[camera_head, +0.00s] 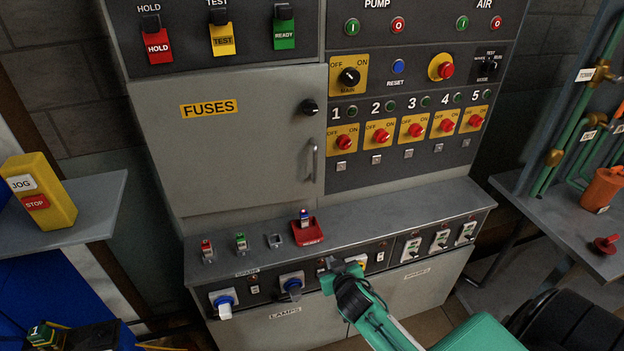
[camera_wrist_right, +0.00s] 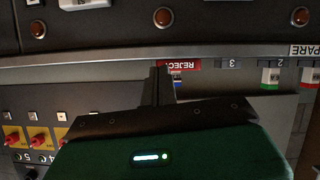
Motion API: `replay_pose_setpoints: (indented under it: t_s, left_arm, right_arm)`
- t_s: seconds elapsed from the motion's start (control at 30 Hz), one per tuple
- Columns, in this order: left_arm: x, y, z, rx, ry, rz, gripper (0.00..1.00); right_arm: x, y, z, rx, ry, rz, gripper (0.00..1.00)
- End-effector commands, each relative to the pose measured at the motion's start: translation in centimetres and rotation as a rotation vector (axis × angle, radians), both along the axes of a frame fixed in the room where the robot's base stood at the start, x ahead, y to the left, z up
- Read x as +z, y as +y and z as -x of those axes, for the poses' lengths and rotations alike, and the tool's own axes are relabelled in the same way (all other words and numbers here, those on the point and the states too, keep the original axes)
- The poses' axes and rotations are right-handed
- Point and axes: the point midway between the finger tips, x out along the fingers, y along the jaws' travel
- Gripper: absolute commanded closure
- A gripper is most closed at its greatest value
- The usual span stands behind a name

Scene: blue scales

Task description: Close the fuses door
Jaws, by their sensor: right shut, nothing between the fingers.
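The fuses door (camera_head: 230,150) is a grey panel with a yellow FUSES label, on the left of the cabinet in the head view. It looks flush or nearly flush with the cabinet; I cannot tell if a small gap remains. A black knob (camera_head: 309,107) and a slim handle (camera_head: 315,162) are near its right edge. My right gripper (camera_head: 338,268) is below the door, in front of the lower console's face. Its fingers (camera_wrist_right: 160,88) are together and empty in the wrist view. My left gripper is not recognisable in view.
The console ledge (camera_head: 400,207) juts out below the door. It carries a red reject holder (camera_head: 307,232) and small coloured fuses (camera_head: 240,242). A yellow jog box (camera_head: 40,192) stands on a shelf at left. A pipe bench (camera_head: 585,235) is at right.

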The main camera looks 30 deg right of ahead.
Motion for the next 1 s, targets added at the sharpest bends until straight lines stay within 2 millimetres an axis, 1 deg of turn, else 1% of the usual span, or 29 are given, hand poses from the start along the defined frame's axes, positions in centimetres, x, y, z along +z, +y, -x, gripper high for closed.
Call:
replay_pose_setpoints:
  t_s: [0.03, 0.07, 0.1, 0.2, 0.3, 0.4, 0.47, 0.57, 0.67, 1.0]
  left_arm:
    - [1.9, 0.1, 0.6, -0.001, 0.006, 0.0, 0.56]
    - [2.2, 0.1, 0.9, -0.001, 0.007, -0.001, 0.56]
    - [2.7, 0.2, 1.2, -0.002, 0.009, -0.001, 0.56]
    - [3.5, 0.3, 2.0, -0.003, 0.014, -0.001, 0.56]
    - [3.9, 0.4, 2.5, -0.004, 0.018, -0.002, 0.56]
    - [4.0, 0.4, 2.7, -0.004, 0.019, -0.002, 0.56]
    - [4.1, 0.4, 2.7, -0.004, 0.019, -0.002, 0.56]
    - [4.5, 0.4, 2.8, -0.004, 0.019, -0.002, 0.56]
    - [5.2, 0.4, 2.7, -0.004, 0.019, -0.002, 0.56]
    - [7.6, 0.4, 2.7, -0.004, 0.019, -0.002, 0.56]
  right_arm:
    - [6.8, -0.5, -1.1, -0.016, -0.092, 0.004, 1.0]
    - [9.8, -0.8, -1.5, -0.025, -0.141, 0.003, 1.0]
    - [13.4, -1.1, -1.9, -0.037, -0.201, 0.002, 1.0]
    - [20.7, -1.6, -2.1, -0.058, -0.325, -0.001, 1.0]
    - [25.3, -1.9, -1.9, -0.07, -0.407, -0.005, 1.0]
    - [27.4, -2.0, -1.7, -0.075, -0.447, -0.007, 1.0]
    - [27.8, -2.1, -1.9, -0.076, -0.454, -0.007, 1.0]
    - [27.8, -2.4, -2.8, -0.076, -0.454, -0.007, 1.0]
    - [27.9, -2.9, -4.3, -0.076, -0.453, -0.007, 1.0]
    - [27.9, -4.8, -10.3, -0.076, -0.451, -0.006, 1.0]
